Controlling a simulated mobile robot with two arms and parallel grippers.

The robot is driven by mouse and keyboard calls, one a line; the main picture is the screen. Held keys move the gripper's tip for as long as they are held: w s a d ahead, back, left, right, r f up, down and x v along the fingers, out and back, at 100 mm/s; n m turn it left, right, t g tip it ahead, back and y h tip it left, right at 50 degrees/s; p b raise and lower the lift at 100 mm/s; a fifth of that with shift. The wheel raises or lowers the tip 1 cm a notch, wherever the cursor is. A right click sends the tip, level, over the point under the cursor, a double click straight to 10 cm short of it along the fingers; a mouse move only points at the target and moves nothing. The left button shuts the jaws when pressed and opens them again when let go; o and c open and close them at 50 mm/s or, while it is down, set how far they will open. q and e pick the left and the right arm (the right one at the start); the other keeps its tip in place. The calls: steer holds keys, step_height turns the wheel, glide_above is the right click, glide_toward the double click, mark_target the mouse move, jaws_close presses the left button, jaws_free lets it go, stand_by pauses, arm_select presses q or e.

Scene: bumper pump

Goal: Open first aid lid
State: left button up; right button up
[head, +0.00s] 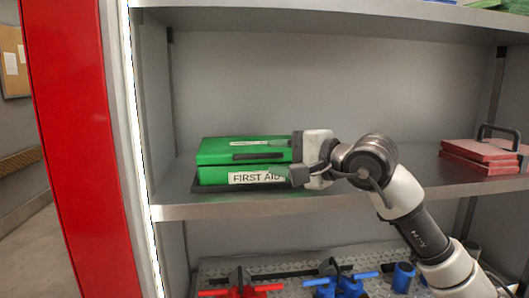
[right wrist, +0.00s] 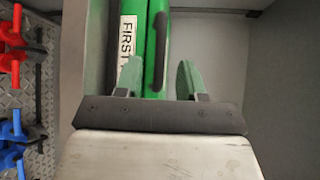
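The green first aid box (head: 215,175) lies on the middle shelf, with a white FIRST AID label on its front. Its lid (head: 222,151) looks closed and has a black handle (head: 258,156) at the front. My right gripper (head: 297,161) is at the box's right end, with one finger high and one low. In the right wrist view the fingers (right wrist: 158,78) are apart; the left one overlaps the label side of the box (right wrist: 143,45), and the right one is beyond the handle (right wrist: 159,50). Contact cannot be told. My left gripper is not in view.
The grey shelf (head: 340,197) has free room behind and right of my right arm. Red cases (head: 480,160) lie at its far right. Red (head: 240,291) and blue (head: 340,286) parts stand on the level below. A red post (head: 80,150) and shelf side wall bound the left.

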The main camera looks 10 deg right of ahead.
mark_target(265, 156)
steer(key=shift+x, duration=1.8)
jaws_close()
